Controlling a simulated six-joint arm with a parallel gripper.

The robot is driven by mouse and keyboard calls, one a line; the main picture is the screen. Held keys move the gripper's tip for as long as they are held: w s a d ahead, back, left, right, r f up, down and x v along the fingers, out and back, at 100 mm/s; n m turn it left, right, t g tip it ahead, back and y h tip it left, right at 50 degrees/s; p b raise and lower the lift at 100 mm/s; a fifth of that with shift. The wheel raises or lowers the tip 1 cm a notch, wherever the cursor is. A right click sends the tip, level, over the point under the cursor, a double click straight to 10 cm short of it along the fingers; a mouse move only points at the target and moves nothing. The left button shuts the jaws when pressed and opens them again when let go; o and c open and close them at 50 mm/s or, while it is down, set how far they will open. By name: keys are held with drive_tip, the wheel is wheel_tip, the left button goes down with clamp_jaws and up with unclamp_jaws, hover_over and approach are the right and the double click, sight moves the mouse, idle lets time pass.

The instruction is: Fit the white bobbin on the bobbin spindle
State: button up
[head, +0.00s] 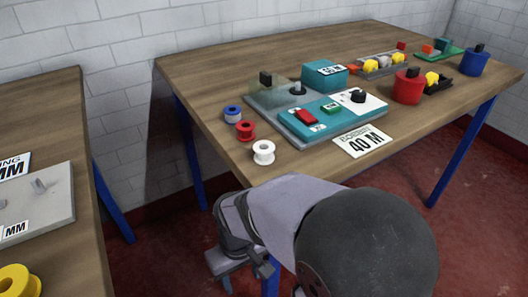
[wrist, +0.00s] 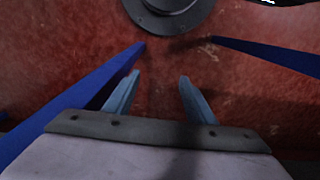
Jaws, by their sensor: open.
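The white bobbin (head: 263,152) stands on the wooden table near its front left corner, at the front of a row of bobbins. The machine has a teal and grey base (head: 312,133). A short dark post with a round foot (head: 298,90) on its back part looks like the bobbin spindle, and no bobbin shows on it. My gripper (head: 245,276) hangs low in front of the table, below the table top and apart from the white bobbin. In the wrist view my gripper (wrist: 158,78) has its two fingers spread, with nothing between them.
A clear guard (head: 270,92) with a black knob rises beside the post. The left table (head: 75,120) is separate, with a gap between.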

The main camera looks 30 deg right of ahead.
drive_tip(key=w+a+r+t+y+p, duration=0.1)
drive_tip(key=w+a+r+t, duration=0.2)
drive_tip(key=w+a+r, duration=0.3)
drive_tip(key=w+a+r+t+y+p, duration=0.1)
drive_tip(key=w+a+r+t+p, duration=0.15)
drive_tip(key=w+a+r, duration=0.45)
drive_tip(key=w+d+r+m+t+h+p, duration=0.1)
drive_tip(key=w+d+r+m+t+p, duration=0.1)
drive_tip(key=w+d+r+p, duration=0.5)
drive_tip(key=w+d+r+m+t+h, duration=0.1)
drive_tip(key=w+d+r+t, duration=0.15)
drive_tip(key=d+r, duration=0.55)
drive_tip(key=w+d+r+m+t+h+p, duration=0.15)
drive_tip(key=w+d+r+p, duration=0.35)
drive_tip(key=r, duration=0.6)
drive_tip(key=m+g+y+p, duration=0.2)
drive_tip(key=m+g+p, duration=1.1)
drive_tip(key=p, duration=1.3)
hover_over(264, 153)
drive_tip(key=w+d, duration=0.1)
drive_tip(key=t, duration=0.2)
drive_tip(key=shift+w+f+m+g+h, duration=0.1)
drive_tip(key=shift+f+m+g+h, duration=0.2)
drive_tip(key=shift+f, duration=1.2)
